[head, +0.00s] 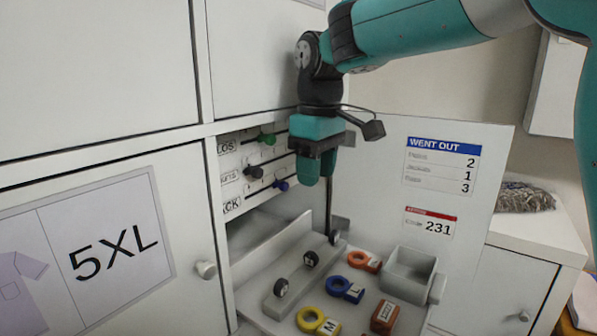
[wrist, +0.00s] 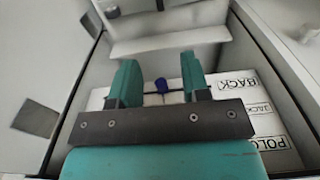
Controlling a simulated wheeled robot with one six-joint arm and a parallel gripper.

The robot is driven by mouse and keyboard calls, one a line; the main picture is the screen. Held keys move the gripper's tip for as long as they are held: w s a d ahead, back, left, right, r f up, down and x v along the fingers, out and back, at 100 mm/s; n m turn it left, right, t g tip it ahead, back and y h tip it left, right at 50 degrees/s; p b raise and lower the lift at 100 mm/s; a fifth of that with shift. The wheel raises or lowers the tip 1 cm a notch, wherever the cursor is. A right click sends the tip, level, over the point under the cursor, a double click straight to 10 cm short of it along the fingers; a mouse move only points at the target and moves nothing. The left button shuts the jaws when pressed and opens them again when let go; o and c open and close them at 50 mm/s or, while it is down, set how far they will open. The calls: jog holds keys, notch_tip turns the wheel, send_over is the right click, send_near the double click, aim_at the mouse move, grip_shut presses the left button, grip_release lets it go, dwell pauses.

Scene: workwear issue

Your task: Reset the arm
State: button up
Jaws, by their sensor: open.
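My gripper (head: 309,180) hangs pointing down in the open compartment, in front of the labelled panel. In the wrist view my gripper (wrist: 160,74) has its two teal fingers apart, with nothing held between them. A blue knob (wrist: 161,86) shows in the gap between the fingers; I cannot tell how far beyond them it is. In the head view the panel carries a green knob (head: 267,139), a dark knob (head: 255,171) and a blue knob (head: 282,185) on rods. My gripper partly hides the panel's right side.
An open door (head: 455,218) stands to the right, a closed 5XL door (head: 188,235) to the left.

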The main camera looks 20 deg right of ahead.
jog(key=s+a+f+y+b, duration=0.2)
jog(key=s+f, duration=0.4)
jog(key=s, duration=0.6)
jog(key=s+a+f+y+b, duration=0.1)
jog(key=s+a+f+y, duration=0.1)
jog(key=s+f, duration=0.5)
jog(key=s+a, duration=0.1)
jog(key=s, duration=0.4)
jog(key=shift+b, duration=0.35)
